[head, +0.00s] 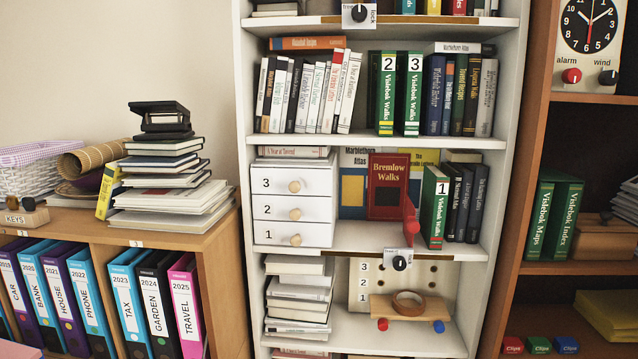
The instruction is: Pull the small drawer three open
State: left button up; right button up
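A small white chest of three drawers (292,203) stands on the middle shelf of the white bookcase. The drawer marked 3 (278,183) is the top one and has a round wooden knob (294,187). Drawers marked 2 (278,210) and 1 (278,236) lie below it, each with a similar knob. All three drawer fronts look flush and shut. Neither of my grippers shows in the head view.
Green Vislebok Walks book 1 (435,208) and a red Bremlow Walks book (388,186) stand right of the chest. A wooden cabinet with binders (184,305) is at left.

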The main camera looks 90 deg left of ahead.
aim_at(268, 181)
jog(key=u, duration=2.9)
